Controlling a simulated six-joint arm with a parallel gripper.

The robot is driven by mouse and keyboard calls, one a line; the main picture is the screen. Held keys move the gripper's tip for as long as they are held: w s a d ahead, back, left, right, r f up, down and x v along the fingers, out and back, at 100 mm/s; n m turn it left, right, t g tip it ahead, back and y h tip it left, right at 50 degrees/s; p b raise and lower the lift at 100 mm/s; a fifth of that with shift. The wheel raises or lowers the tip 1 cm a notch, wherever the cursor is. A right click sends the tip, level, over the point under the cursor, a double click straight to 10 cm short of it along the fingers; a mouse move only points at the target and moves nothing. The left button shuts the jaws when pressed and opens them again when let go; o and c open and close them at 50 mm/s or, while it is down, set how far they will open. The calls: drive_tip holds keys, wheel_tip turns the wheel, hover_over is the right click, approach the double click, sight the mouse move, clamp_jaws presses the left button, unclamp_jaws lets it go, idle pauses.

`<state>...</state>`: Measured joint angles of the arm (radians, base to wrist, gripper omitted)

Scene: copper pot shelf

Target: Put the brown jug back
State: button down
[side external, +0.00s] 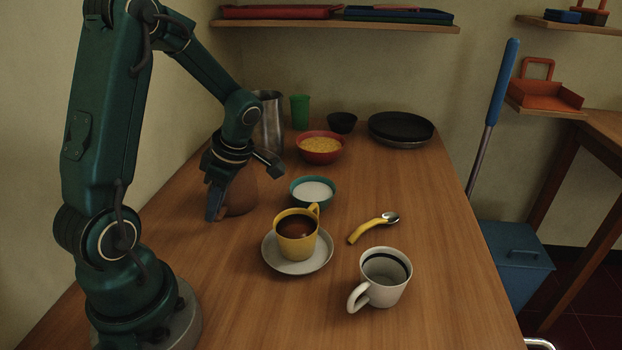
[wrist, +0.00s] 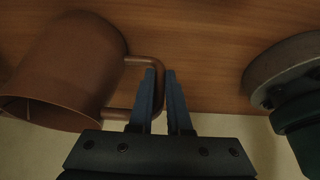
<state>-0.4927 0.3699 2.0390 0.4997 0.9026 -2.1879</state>
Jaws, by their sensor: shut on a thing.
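The brown jug (side external: 241,193) stands on the wooden table near its left side, partly hidden behind my gripper in the side view. In the wrist view the jug (wrist: 70,70) is at the left, with its open mouth toward the lower left and its handle toward the right. My gripper (side external: 245,185) is low beside the jug. In the wrist view its two blue fingers (wrist: 159,90) are close together, on either side of the jug's handle. They are shut on the handle.
A teal bowl (side external: 326,184), a yellow cup (side external: 290,244) on a saucer (side external: 272,264), a white mug (side external: 398,288) and a yellow-handled spoon (side external: 367,230) are to the right. A metal pitcher (side external: 270,130), red bowl (side external: 320,158) and black pan (side external: 400,138) stand behind.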

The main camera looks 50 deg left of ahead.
drive_tip(key=c, duration=0.9)
unclamp_jaws()
drive_tip(key=shift+o, duration=0.2)
drive_tip(key=v, duration=1.2)
drive_tip(key=s+d+m+t+h, duration=0.3)
drive_tip(key=d+m+t, duration=0.5)
drive_tip(key=m, duration=1.8)
drive_tip(key=shift+s+d+r+m+t, duration=0.4)
drive_tip(key=shift+s+d, duration=0.25)
drive_tip(key=shift+d, duration=2.7)
